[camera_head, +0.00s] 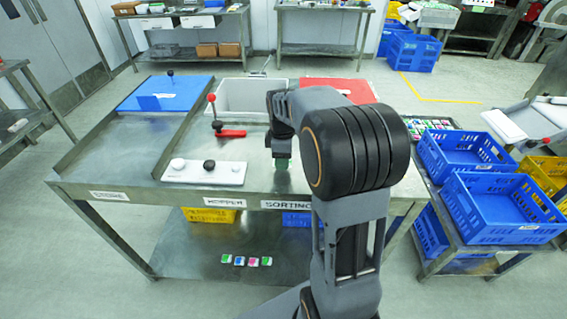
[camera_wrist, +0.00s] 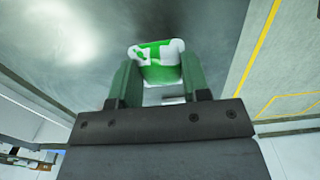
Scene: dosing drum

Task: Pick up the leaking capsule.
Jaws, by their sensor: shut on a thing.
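My gripper (camera_head: 281,163) is over the sorting part of the steel table (camera_head: 130,150), seen from behind in the head view. In the wrist view my gripper (camera_wrist: 158,85) has its two green fingers on either side of a green and white capsule (camera_wrist: 158,62). It is shut on this capsule. The capsule has a dark spot and white patches on its green side. In the head view the capsule is hidden or too small to tell apart from the fingers. Whether it touches the table cannot be told.
A white board with knobs (camera_head: 204,173) and a red-handled lever (camera_head: 212,110) stand left of my gripper. Behind are a blue panel (camera_head: 165,94), a white bin (camera_head: 240,95) and a red panel (camera_head: 335,90). Blue crates (camera_head: 500,205) stand at right. Several small capsules (camera_head: 246,261) lie on the lower shelf.

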